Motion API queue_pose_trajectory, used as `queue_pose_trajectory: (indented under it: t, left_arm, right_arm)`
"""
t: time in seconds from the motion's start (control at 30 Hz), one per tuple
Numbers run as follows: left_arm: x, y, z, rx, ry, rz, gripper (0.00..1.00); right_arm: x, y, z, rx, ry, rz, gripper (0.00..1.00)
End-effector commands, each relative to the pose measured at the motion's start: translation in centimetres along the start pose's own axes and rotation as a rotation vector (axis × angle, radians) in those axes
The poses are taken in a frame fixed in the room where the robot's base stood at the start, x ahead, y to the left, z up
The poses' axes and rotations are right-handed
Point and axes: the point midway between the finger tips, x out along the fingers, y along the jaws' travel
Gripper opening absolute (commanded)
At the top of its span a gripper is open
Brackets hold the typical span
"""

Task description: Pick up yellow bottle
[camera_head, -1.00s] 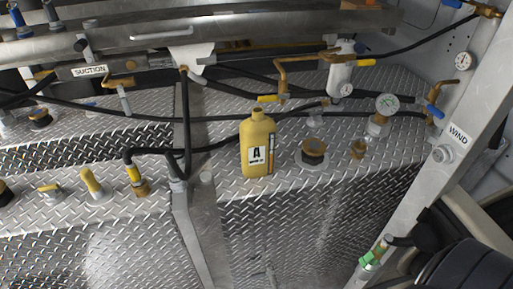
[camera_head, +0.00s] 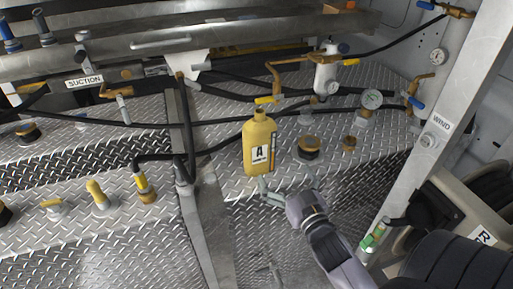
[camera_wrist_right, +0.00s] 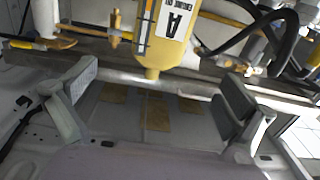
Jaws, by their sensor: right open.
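The yellow bottle (camera_head: 259,143) stands upright on the diamond-plate ledge, its label with a black A facing me. In the right wrist view the bottle (camera_wrist_right: 167,48) appears upside down at the top centre, its base cut off by the frame edge. My right gripper (camera_head: 287,183) is open, just in front of and to the lower right of the bottle. In the right wrist view the gripper's two fingers (camera_wrist_right: 158,95) are spread wide with nothing between them, and the bottle lies beyond. I cannot tell whether a finger touches it. My left gripper is not in view.
A brass-topped fitting (camera_head: 309,147) stands close right of the bottle, with a smaller one (camera_head: 348,144) beyond. A black hose (camera_head: 215,146) runs behind the bottle. The slanted post marked WIND (camera_head: 440,124) and a hose reel (camera_head: 490,195) bound the right side.

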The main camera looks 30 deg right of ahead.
Motion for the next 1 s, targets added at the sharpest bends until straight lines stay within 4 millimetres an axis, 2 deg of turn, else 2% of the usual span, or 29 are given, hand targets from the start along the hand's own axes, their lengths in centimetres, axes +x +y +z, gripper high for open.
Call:
queue_pose_trajectory:
  t: [0.17, 0.53, 0.7, 0.87, 1.0]
  left_arm:
    - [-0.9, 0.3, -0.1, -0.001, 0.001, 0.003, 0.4]
    - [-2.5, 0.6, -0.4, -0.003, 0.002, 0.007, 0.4]
    - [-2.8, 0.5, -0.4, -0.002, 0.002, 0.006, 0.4]
    - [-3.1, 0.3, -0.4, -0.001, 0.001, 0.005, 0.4]
    - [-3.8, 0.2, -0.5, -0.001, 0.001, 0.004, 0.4]
  right_arm:
    - [2.6, 0.0, -0.7, 0.0, 0.009, -0.001, 1.0]
    - [10.0, 0.0, -0.6, 0.0, 0.006, 0.0, 1.0]
    - [11.8, -0.1, -0.4, 0.0, 0.005, -0.001, 1.0]
    - [12.6, -0.1, -0.4, 0.0, 0.004, 0.0, 1.0]
    - [14.4, -0.3, -0.5, 0.001, 0.004, 0.0, 1.0]
